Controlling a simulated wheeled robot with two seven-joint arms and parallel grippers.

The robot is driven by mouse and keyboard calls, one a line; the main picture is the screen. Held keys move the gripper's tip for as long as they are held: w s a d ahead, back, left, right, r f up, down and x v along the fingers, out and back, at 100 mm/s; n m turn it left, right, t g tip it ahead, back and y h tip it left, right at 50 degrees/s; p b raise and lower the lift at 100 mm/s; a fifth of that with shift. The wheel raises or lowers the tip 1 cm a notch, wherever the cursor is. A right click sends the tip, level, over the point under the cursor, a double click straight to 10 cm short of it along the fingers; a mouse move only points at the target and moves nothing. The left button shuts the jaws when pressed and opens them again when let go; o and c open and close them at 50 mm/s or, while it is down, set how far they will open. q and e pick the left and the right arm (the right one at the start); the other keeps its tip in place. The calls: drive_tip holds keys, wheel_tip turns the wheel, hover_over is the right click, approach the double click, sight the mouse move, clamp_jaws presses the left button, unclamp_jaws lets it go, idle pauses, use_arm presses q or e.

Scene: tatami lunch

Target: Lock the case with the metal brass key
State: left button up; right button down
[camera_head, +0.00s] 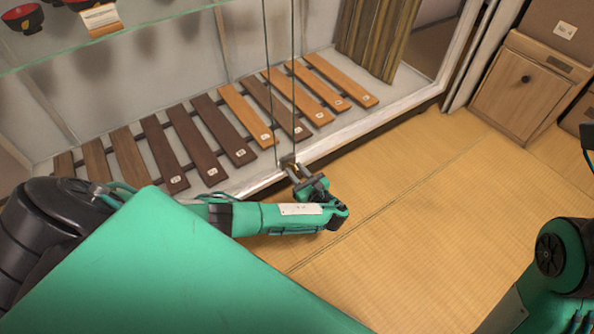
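The display case (331,133) is a glass-fronted case with a pale frame, filling the upper left of the head view. Two upright glass panel edges come down to its front sill near the middle. My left gripper (290,163) is at the bottom of these edges, close against the front of the case. A small brass-coloured spot shows between its fingers, but it is too small to tell if it is the key. The lock is hidden or too small to make out. My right arm shows at the lower right, with its gripper out of view.
Inside the case are several wooden slats (223,130) with small labels, and red and black bowls (22,17) on a glass shelf above. A wooden cabinet (521,96) stands at the upper right. The tatami floor (440,190) is clear.

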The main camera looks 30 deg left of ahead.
use_arm(q)
clamp_jaws()
